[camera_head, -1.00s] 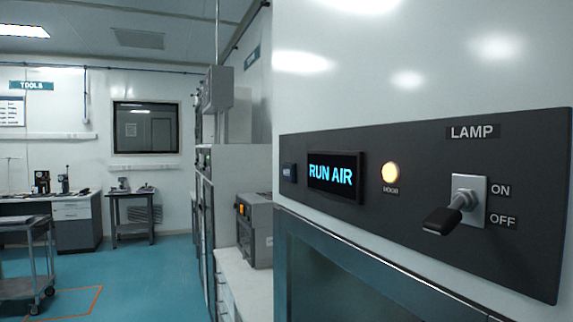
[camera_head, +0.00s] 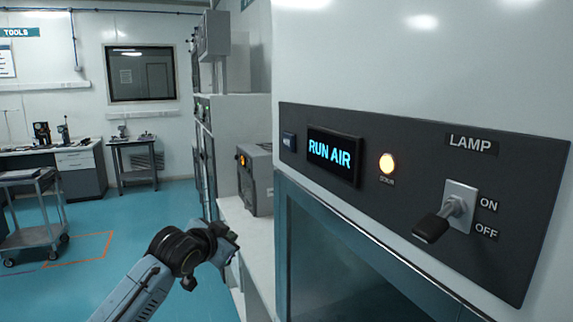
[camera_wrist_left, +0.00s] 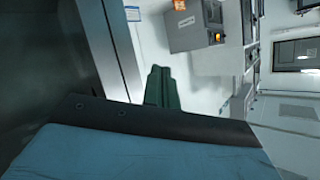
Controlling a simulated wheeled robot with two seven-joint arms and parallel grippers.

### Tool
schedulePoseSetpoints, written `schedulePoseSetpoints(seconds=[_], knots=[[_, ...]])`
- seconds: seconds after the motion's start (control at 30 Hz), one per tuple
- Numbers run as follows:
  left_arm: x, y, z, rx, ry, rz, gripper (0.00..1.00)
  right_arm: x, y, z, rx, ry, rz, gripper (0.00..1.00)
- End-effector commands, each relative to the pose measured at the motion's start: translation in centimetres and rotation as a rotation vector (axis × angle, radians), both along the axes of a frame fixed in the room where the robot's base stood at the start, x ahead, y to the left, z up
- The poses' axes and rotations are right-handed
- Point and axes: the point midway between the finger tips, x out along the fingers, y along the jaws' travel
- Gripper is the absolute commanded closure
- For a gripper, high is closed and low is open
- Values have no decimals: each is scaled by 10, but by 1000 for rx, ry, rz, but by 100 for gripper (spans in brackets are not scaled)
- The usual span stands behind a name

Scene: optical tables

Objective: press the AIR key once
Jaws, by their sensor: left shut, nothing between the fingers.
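A dark control panel (camera_head: 400,190) on the white cabinet carries a display (camera_head: 333,156) reading "RUN AIR". Left of the display is a small dark-blue key (camera_head: 289,141); its lettering is too small to read surely. My left gripper (camera_head: 231,243) is below and left of the panel, apart from it. In the left wrist view its two dark fingers (camera_wrist_left: 162,88) are together with nothing between them. My right gripper is out of view.
A lit round lamp (camera_head: 387,163) and a LAMP toggle switch (camera_head: 445,215) sit right of the display. Below the panel is a dark glass front (camera_head: 335,260). A grey box with an orange light (camera_head: 257,180) stands on the white counter (camera_head: 240,222). A cart (camera_head: 35,225) is at far left.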

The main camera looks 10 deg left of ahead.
Motion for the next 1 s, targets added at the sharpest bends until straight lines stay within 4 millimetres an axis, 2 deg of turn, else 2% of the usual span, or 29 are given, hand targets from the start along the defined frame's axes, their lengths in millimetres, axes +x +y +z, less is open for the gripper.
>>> schedulePoseSetpoints(seconds=[0.03, 0.1, 0.2, 0.3, 0.4, 0.57, 1.0], knots=[[-2, -4, 45, 18, -48, -19, 100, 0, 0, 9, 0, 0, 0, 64], [-9, -10, 91, 43, -99, -42, 100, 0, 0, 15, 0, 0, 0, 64], [-23, -18, 147, 79, -162, -72, 100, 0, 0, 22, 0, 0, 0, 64], [-37, -25, 189, 110, -209, -95, 100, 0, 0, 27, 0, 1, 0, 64], [-48, -30, 216, 135, -243, -111, 100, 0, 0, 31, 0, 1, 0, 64], [-57, -33, 232, 152, -264, -121, 100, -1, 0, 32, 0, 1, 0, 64], [-54, -37, 232, 150, -265, -121, 100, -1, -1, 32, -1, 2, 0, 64]])
